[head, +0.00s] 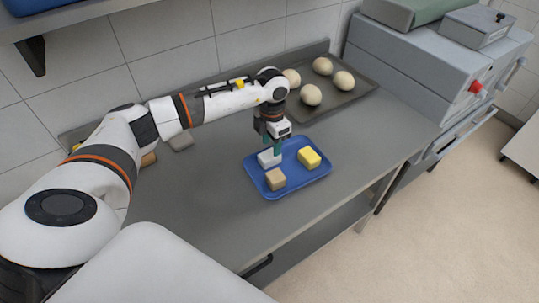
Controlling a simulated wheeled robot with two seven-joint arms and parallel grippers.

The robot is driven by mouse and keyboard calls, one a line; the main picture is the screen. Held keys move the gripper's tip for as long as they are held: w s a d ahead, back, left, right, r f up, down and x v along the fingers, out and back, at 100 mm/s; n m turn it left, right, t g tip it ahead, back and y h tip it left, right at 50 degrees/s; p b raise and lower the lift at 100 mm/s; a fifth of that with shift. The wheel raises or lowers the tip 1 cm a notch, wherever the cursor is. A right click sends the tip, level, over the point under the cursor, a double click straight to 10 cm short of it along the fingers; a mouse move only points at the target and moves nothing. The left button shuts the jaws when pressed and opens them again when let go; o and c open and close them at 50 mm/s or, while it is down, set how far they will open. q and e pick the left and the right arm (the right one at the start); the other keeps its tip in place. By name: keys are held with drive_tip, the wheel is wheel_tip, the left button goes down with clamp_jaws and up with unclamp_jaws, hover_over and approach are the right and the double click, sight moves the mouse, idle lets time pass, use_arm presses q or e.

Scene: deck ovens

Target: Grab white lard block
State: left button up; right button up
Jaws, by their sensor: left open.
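The white lard block (267,159) lies on a blue tray (292,187) near the tray's far left side. My left gripper (272,148) points down directly over the white block, with its greenish fingertips at or around the block's top. It is open; whether the fingers touch the block cannot be told. A tan block (275,179) lies in front of the white one on the tray. A yellow block (309,158) lies to the right on the same tray. My right gripper is not in view.
A dark baking tray (345,97) with several pale dough balls (311,94) stands behind, at the back of the grey counter (200,200). A grey oven (430,70) stands at the right. The counter's front left is clear.

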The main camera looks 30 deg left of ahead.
sight(271, 154)
use_arm(q)
drive_tip(key=f+p, duration=0.1)
drive_tip(key=f, duration=0.2)
drive_tip(key=shift+s+d+f+p, duration=0.15)
drive_tip(key=shift+s+f+p, duration=0.05)
drive_tip(key=shift+s+p, duration=0.15)
drive_tip(key=shift+f, duration=0.5)
drive_tip(key=shift+w, duration=0.1)
drive_tip(key=c, duration=0.6)
drive_tip(key=shift+c, duration=0.3)
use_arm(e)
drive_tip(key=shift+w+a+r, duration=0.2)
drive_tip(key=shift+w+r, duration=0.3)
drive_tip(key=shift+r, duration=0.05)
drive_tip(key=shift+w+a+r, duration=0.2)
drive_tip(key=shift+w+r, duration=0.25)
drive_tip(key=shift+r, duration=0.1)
